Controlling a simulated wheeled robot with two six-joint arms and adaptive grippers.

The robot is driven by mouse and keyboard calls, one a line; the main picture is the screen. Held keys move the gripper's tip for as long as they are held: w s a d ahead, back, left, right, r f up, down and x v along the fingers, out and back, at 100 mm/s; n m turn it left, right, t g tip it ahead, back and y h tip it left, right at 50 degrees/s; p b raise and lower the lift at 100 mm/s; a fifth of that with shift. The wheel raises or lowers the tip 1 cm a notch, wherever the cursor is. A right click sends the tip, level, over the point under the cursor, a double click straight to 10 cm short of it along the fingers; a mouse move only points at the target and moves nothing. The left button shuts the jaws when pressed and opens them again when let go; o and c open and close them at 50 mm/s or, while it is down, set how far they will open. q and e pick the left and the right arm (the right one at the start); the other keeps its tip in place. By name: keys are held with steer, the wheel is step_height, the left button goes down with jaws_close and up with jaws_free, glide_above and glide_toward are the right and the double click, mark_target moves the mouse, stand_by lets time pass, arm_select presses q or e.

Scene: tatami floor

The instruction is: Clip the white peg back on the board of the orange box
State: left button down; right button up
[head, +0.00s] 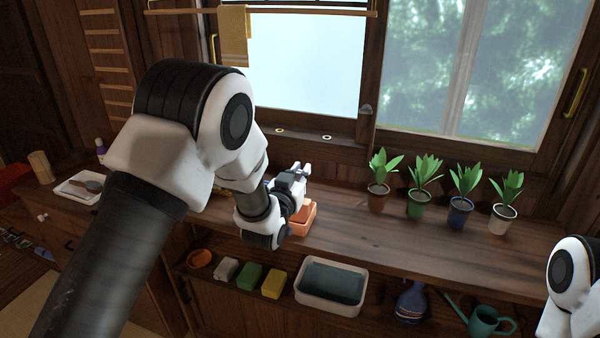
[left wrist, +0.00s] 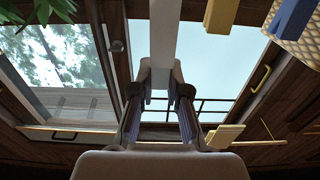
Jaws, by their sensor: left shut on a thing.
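The orange box (head: 303,220) stands on the wooden counter, partly hidden behind my left wrist in the head view. My left gripper (head: 300,171) is just above and beside it. In the left wrist view, my left gripper (left wrist: 161,84) is shut on the white peg (left wrist: 163,40), which runs up to the top edge of the picture. A yellow peg (left wrist: 221,15) and a blue peg (left wrist: 291,17) show to its right, apart from it. The board is not clearly seen, and I cannot tell whether the white peg touches it. My right gripper is out of view.
Several potted plants, one in a brown pot (head: 379,198), stand right of the box by the window. A white tray (head: 75,196) lies at the left. A shelf below holds a basin (head: 331,307) and a teal watering can (head: 484,321). The counter between box and plants is clear.

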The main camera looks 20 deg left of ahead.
arm_select(q)
steer(key=shift+f+b, duration=1.9)
steer(key=shift+f, duration=0.55)
stand_by(1.0)
steer(key=c, duration=0.6)
jaws_free()
steer(key=shift+r, duration=0.1)
steer(key=shift+r+p, duration=2)
steer(key=shift+r, duration=0.95)
steer(key=shift+f, duration=0.1)
